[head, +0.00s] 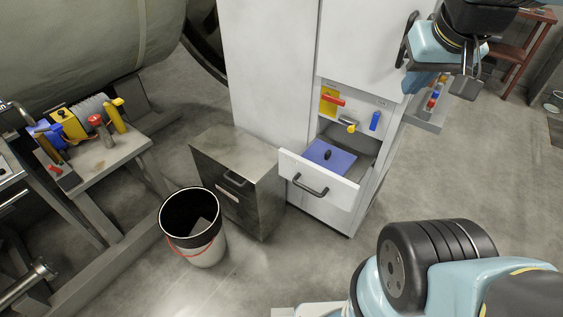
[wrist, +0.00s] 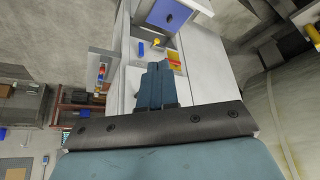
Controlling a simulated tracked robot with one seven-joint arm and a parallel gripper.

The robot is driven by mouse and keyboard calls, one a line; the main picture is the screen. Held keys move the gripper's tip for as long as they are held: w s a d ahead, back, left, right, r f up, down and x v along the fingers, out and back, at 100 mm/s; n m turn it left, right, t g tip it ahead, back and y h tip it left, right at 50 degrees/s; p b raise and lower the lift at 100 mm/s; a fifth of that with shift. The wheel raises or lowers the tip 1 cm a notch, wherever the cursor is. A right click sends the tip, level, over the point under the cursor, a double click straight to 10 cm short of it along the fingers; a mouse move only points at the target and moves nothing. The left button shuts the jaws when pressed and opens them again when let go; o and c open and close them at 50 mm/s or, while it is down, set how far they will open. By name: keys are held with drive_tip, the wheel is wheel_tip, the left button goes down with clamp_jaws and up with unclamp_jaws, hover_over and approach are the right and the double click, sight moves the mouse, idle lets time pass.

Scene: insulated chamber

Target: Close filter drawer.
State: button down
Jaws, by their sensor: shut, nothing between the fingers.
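The filter drawer (head: 285,164) is pulled out of the tall white cabinet (head: 268,60) in the head view. Its white front carries a dark bar handle (head: 310,186). A blue flat panel (head: 331,157) with a black knob lies inside. In the wrist view the open drawer (wrist: 148,8) shows at the top, upside down. My gripper (head: 467,84) is at the upper right of the head view, above and to the right of the drawer and apart from it. In the wrist view its fingers (wrist: 155,86) are together and empty.
A grey metal cabinet (head: 262,200) stands left of the drawer, and a bucket (head: 196,250) stands before it. A bench (head: 100,165) with tools is at left. A small side tray (head: 430,117) is on the cabinet's right. Floor right of the cabinet is clear.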

drive_tip(key=w+a+f+n+g+h, duration=0.3)
drive_tip(key=w+a+f+n, duration=0.3)
drive_tip(key=f, duration=0.4)
drive_tip(key=w+a+f+n+g+h, duration=0.35)
drive_tip(key=w+a+f, duration=0.25)
drive_tip(key=w+f, duration=0.25)
drive_tip(key=a+f+n+t+h, duration=0.2)
drive_tip(key=a+f+n, duration=0.2)
drive_tip(key=f, duration=0.3)
drive_tip(key=a+f+n+t+h, duration=0.25)
drive_tip(key=a+f+n, duration=0.2)
drive_tip(key=f, duration=0.35)
drive_tip(key=n+t, duration=1)
drive_tip(key=t, duration=0.1)
approach(288, 169)
drive_tip(key=x, duration=0.7)
drive_tip(key=shift+r, duration=0.2)
